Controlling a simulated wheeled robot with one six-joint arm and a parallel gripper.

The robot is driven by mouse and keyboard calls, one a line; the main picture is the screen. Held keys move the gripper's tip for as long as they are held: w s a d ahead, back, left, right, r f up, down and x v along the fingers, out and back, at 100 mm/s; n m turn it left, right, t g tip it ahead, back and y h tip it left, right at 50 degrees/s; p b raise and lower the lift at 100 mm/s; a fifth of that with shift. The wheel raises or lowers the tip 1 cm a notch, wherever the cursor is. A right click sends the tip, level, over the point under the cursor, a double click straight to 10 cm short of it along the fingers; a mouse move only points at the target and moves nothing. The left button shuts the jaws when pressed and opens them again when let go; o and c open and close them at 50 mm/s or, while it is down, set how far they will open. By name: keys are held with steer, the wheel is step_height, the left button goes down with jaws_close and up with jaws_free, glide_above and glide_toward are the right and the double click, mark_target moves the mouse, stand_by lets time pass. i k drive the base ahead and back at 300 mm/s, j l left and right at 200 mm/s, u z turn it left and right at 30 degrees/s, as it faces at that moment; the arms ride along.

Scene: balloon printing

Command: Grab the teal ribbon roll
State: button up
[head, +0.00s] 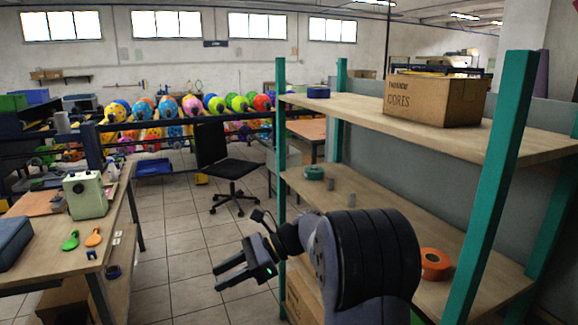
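The teal ribbon roll (314,172) lies on the middle shelf board of the teal-posted rack, near its far left end, just right of the front post. My gripper (217,279) is in front of the rack, lower and to the left of the roll. Its two fingers point left, are spread apart and have nothing between them. The gripper is well apart from the roll. My arm covers part of the middle shelf at the lower centre.
An orange roll (435,264) and two small grey cylinders (334,185) share the middle shelf. A cardboard box (434,100) and a blue roll (318,92) are on the top shelf. A workbench (115,205) stands left. An office chair (228,170) stands behind open floor.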

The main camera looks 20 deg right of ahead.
mark_target(317, 175)
steer(key=i+j+z, duration=0.1)
steer(key=i+z, duration=0.25)
steer(key=i, duration=0.15)
steer(key=i+j+z, duration=0.3)
steer(key=i, duration=0.15)
steer(key=i+j+z, duration=0.6)
steer(key=z, duration=0.2)
steer(key=i+j+z, duration=0.55)
steer(key=j+z, duration=0.3)
